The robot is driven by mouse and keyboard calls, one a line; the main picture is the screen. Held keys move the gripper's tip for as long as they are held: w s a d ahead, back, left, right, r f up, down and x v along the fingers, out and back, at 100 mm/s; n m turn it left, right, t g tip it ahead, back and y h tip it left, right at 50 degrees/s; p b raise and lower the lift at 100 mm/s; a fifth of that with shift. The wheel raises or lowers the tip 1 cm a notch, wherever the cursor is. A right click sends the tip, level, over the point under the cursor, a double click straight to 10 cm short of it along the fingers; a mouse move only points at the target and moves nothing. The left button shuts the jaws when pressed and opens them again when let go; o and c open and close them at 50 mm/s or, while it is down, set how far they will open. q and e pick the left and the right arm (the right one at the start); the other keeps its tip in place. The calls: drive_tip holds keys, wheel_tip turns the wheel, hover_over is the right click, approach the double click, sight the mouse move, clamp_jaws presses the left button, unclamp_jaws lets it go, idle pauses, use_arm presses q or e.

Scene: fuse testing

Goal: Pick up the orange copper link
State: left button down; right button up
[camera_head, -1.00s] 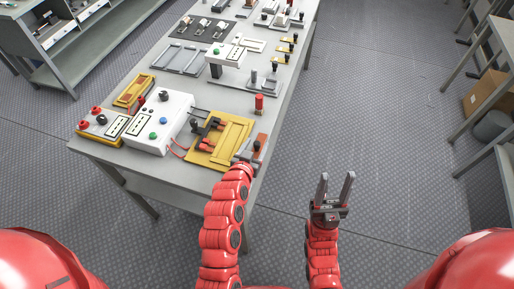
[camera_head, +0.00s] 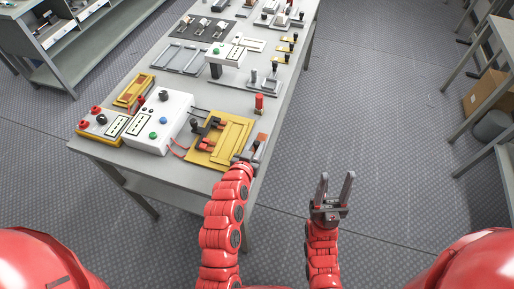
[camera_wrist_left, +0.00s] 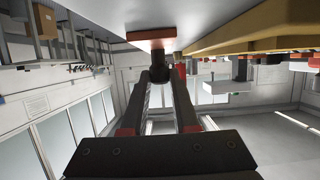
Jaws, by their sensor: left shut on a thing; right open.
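The orange copper link (camera_head: 262,137) is at the right edge of the table, beside the yellow fixture. It has a flat orange-brown plate and a black knob. My left gripper (camera_head: 246,157) is at the link, shut on its black knob. In the left wrist view the two fingers meet at the knob (camera_wrist_left: 159,74), with the link's orange plate (camera_wrist_left: 150,33) just beyond. Whether the link rests on the table or is slightly off it I cannot tell. My right gripper (camera_head: 334,190) is open and empty over the floor, right of the table.
The yellow fixture (camera_head: 238,143) with red and black parts lies left of the link. A white box with buttons (camera_head: 160,124) stands further left. A red cylinder (camera_head: 259,103) stands just behind, near the table edge.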

use_arm(q)
drive_tip(key=shift+r, duration=0.2)
wheel_tip(320, 180, up, 10)
drive_tip(key=p, duration=0.6)
